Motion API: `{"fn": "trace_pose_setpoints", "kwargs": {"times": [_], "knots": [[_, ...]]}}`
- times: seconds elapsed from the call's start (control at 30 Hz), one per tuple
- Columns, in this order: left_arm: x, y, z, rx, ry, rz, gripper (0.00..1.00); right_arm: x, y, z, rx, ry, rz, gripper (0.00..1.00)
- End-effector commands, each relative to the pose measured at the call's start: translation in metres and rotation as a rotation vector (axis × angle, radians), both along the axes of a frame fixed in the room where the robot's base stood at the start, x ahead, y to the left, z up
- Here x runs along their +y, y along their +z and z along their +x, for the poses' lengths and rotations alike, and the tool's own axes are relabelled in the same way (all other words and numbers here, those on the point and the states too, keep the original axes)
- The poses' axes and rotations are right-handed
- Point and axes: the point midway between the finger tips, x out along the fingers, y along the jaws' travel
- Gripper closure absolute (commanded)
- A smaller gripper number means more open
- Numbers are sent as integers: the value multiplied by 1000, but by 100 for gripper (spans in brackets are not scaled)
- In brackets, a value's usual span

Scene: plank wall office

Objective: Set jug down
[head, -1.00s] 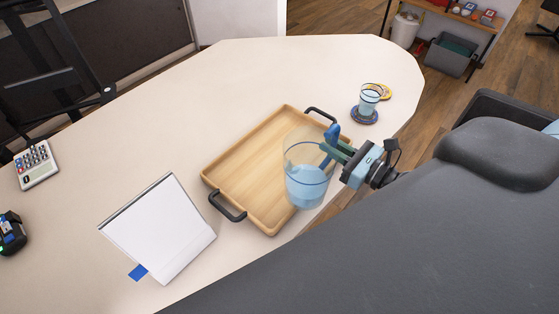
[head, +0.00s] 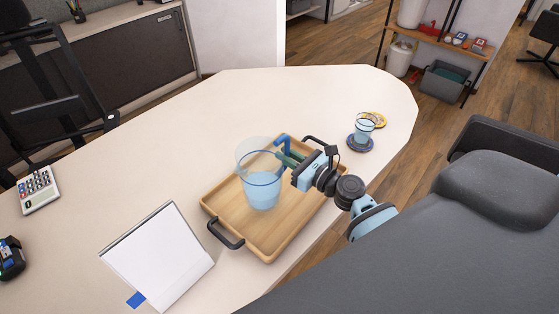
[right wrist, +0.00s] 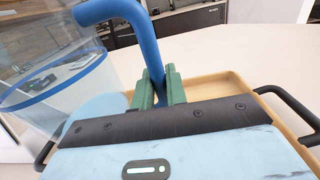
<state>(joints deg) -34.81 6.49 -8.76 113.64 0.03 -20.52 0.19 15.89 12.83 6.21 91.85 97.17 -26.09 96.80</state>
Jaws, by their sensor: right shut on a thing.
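The clear jug (head: 262,186), with blue water and a blue handle, is upright over the wooden tray (head: 234,221) in the head view. I cannot tell whether its base touches the tray. My right gripper (head: 285,156) is shut on the jug's handle. In the right wrist view, the green fingers (right wrist: 160,90) close on the blue handle (right wrist: 148,42), with the jug's clear wall (right wrist: 40,75) at the left. The tray has black handles, and its rim (right wrist: 225,82) shows behind the gripper. My left gripper is in neither view.
A white desk calendar or card (head: 160,262) stands left of the tray. A calculator (head: 38,190) lies at far left.

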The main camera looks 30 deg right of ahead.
Motion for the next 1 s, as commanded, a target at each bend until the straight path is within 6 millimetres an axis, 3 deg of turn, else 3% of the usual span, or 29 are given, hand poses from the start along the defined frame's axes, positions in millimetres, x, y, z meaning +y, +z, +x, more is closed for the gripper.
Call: {"fn": "trace_pose_setpoints", "kwargs": {"times": [0.1, 0.23, 0.43, 0.7, 1.0], "knots": [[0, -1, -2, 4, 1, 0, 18, 7, 0, 18, -4, 0, 5, 100], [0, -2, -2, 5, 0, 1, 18, 11, -1, 26, -3, 1, 4, 100], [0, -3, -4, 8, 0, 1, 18, 12, -4, 27, 0, 1, 4, 100], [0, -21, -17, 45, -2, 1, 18, 12, -37, 26, 4, 1, 6, 100], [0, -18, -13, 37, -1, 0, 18, 11, -36, 27, -3, 1, 4, 100]]}}
